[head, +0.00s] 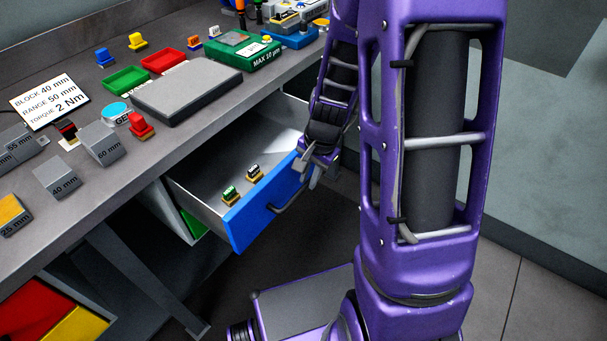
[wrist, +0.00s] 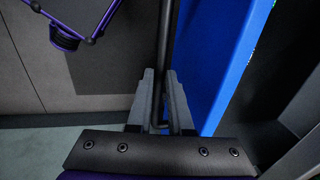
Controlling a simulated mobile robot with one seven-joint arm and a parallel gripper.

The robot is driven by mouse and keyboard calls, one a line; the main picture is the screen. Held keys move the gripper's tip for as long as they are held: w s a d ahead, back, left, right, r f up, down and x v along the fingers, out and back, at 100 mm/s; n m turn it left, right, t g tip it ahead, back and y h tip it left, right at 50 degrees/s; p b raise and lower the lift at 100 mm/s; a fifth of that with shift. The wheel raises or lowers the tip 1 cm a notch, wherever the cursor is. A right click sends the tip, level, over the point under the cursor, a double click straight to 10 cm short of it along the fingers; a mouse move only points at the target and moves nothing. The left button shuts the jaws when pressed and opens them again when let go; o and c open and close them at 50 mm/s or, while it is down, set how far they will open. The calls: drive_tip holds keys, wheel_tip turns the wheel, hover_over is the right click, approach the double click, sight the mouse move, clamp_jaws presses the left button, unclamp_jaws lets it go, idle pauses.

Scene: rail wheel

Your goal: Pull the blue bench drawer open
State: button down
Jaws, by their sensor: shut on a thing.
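The blue bench drawer (head: 262,208) stands pulled out from under the bench, its pale inside showing. Two small objects, a green one (head: 230,194) and a dark one (head: 254,173), stand inside it near the front. The drawer's dark bar handle (head: 287,203) runs along the blue front. My gripper (head: 312,172) is at the front's right part, shut on the handle. In the wrist view the blue front (wrist: 222,70) is right of the gripper (wrist: 161,100), and the handle (wrist: 165,40) runs between the two fingers.
The bench top (head: 70,190) carries labelled blocks, a dark grey plate (head: 187,95), red (head: 163,61) and green (head: 126,79) trays and a green box (head: 243,53). A bench leg (head: 150,275) stands below left. Red and yellow bins (head: 35,300) are at the lower left. Open floor lies at right.

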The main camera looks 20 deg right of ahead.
drive_tip(key=shift+s, duration=0.1)
idle(0.3)
drive_tip(key=c, duration=0.8)
unclamp_jaws()
drive_tip(key=shift+c, duration=0.2)
drive_tip(key=shift+r, duration=0.1)
wheel_tip(320, 180, up, 17)
drive_tip(key=s+d+p, duration=0.2)
drive_tip(key=p, duration=0.2)
drive_tip(key=shift+s, duration=0.35)
